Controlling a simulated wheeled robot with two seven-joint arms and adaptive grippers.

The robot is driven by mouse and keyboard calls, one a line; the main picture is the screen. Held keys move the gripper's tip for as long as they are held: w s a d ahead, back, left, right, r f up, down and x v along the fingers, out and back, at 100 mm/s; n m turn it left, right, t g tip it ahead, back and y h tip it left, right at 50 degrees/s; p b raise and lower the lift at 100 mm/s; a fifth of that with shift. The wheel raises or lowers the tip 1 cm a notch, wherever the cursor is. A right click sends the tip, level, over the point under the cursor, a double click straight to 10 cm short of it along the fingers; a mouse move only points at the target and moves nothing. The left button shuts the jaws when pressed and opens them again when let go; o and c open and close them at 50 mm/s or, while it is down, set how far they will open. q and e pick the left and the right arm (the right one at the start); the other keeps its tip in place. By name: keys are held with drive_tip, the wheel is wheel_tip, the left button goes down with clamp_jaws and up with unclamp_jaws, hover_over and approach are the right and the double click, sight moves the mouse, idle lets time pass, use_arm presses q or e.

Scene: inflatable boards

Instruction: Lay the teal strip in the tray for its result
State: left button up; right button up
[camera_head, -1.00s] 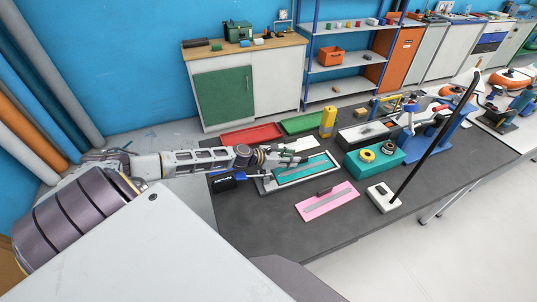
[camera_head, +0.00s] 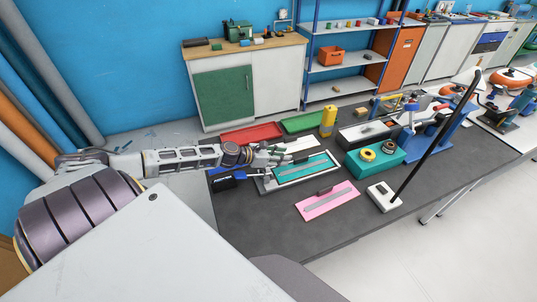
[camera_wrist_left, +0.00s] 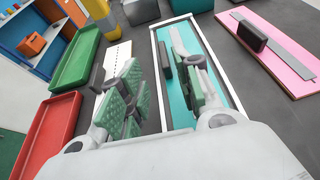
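The teal strip (camera_head: 306,172) lies flat inside a pale-rimmed frame (camera_head: 268,186) on the dark bench. In the left wrist view the teal strip (camera_wrist_left: 180,105) is partly hidden behind my fingers, and a small black block (camera_wrist_left: 165,60) stands at its edge. My left gripper (camera_head: 283,154) is just above the frame's far left side. In the left wrist view the left gripper (camera_wrist_left: 158,88) has its green-padded fingers spread, with nothing visibly held between them. My right gripper is not in view.
A red tray (camera_head: 252,134) and a green tray (camera_head: 303,122) lie behind the frame. A yellow bottle (camera_head: 328,122) stands beside them. A pink board (camera_head: 342,206) lies in front, and a teal block with rolls (camera_head: 352,170) stands to the right.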

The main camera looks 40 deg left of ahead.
use_arm(q)
drive_tip(key=shift+v, duration=1.5)
drive_tip(key=shift+p+v, duration=0.5)
drive_tip(key=shift+v, duration=0.95)
drive_tip(key=shift+o, duration=0.6)
drive_tip(key=shift+w+r, duration=0.1)
drive_tip(key=shift+r, duration=0.05)
